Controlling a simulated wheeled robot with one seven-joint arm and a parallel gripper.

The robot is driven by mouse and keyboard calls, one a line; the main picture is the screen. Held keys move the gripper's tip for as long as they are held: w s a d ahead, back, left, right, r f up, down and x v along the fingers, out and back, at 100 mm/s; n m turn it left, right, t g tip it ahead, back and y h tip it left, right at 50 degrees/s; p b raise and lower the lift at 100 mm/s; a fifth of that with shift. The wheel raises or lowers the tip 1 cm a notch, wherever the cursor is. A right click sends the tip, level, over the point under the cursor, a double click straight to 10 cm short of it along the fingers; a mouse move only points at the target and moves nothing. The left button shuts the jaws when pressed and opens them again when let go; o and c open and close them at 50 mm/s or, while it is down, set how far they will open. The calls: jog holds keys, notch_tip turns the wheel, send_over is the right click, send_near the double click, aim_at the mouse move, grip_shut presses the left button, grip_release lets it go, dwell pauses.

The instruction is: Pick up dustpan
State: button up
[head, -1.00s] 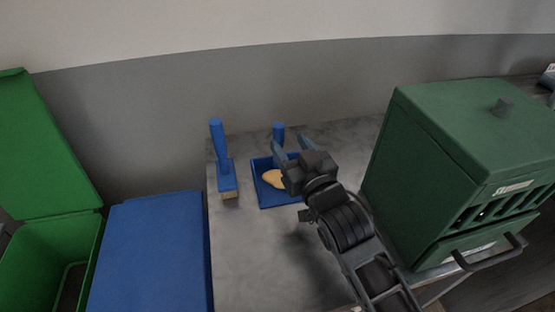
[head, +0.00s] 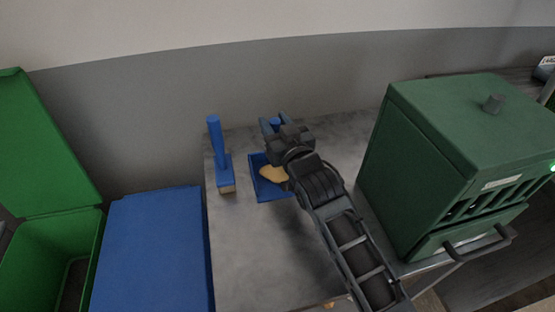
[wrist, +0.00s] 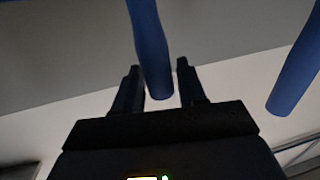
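The blue dustpan (head: 268,194) lies on the grey table with a pale yellow, food-like piece (head: 272,174) in it. Its upright handle (head: 276,121) is mostly hidden behind my gripper (head: 278,122) in the head view. In the wrist view, a blue handle (wrist: 152,50), which appears to be the dustpan's, extends between the two dark fingers of my gripper (wrist: 158,76). The fingers are open, with a gap visible beside the handle. The dustpan's right side is partly hidden by my arm.
A blue hand brush (head: 219,150) stands upright left of the dustpan; its handle (wrist: 293,70) likely shows in the wrist view. A green oven-like box (head: 430,150) stands right. Blue (head: 150,250) and open green (head: 40,260) bins stand left. The table's front (head: 250,250) is clear.

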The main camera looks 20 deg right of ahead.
grip_shut()
jog(key=shift+r, duration=0.1)
dwell(0.3)
